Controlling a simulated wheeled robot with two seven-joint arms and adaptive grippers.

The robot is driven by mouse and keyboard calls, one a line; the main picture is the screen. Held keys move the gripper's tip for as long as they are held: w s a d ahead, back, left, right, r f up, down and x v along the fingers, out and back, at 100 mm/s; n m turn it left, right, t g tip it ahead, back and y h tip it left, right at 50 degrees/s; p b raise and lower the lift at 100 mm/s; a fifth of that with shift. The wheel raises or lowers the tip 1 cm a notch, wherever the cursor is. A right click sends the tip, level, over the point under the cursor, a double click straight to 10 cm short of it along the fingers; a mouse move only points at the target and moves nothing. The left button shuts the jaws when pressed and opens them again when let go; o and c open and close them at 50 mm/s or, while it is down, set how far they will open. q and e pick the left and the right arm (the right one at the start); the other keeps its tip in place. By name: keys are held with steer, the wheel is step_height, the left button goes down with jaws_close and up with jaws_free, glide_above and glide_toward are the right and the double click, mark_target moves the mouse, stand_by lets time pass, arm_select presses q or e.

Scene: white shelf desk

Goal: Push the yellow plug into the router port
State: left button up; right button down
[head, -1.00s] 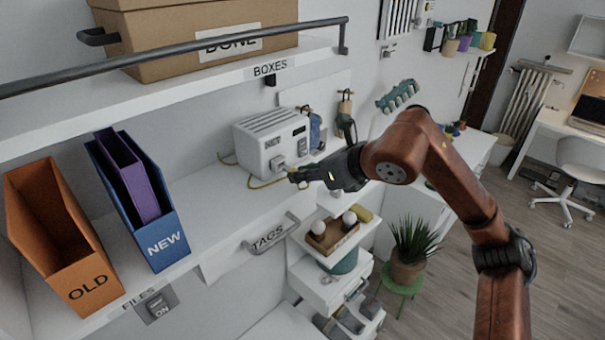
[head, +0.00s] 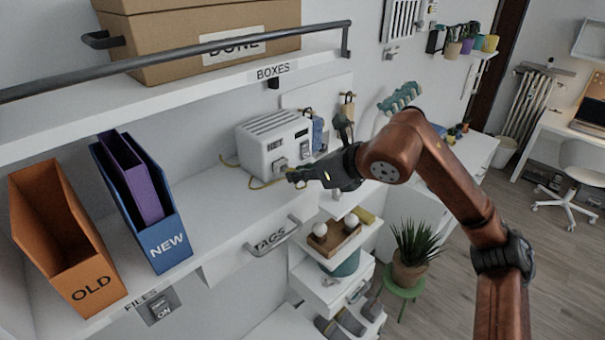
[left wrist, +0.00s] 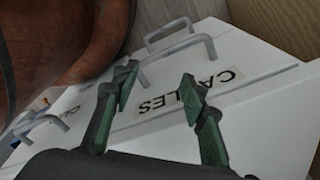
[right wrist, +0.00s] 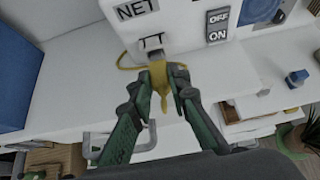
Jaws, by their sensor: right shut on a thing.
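The white router (head: 272,143) stands on the middle shelf in the head view. In the right wrist view, its front (right wrist: 187,28) has a NET label and a dark port (right wrist: 153,41) below it. My right gripper (right wrist: 160,82) is shut on the yellow plug (right wrist: 159,75), whose grey tip points at the port. The tip is very close to the port; I cannot tell whether it is inside. In the head view, my right gripper (head: 292,177) is in front of the router and hides the plug. My left gripper (left wrist: 156,88) is open and empty above a CABLES drawer.
A yellow cable (right wrist: 130,62) lies beside the router. An OFF/ON switch (right wrist: 217,26) is right of the port. The blue NEW file (head: 165,235) and orange OLD file (head: 92,283) stand left. The TAGS drawer handle (head: 274,240) juts out below. Shelf space left of the router is clear.

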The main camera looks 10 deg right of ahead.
arm_select(q)
steer(key=shift+r, duration=0.15)
arm_select(e)
steer(key=shift+w+a, duration=0.45)
steer(key=shift+w, duration=0.15)
steer(key=c, duration=1.7)
jaws_free()
steer(key=shift+c, duration=0.2)
arm_select(q)
steer(key=shift+a, duration=0.1)
arm_select(e)
steer(key=shift+s+d+r, duration=0.15)
steer(key=v, duration=1.1)
steer(key=shift+s, duration=0.25)
steer(key=shift+d+r, duration=0.1)
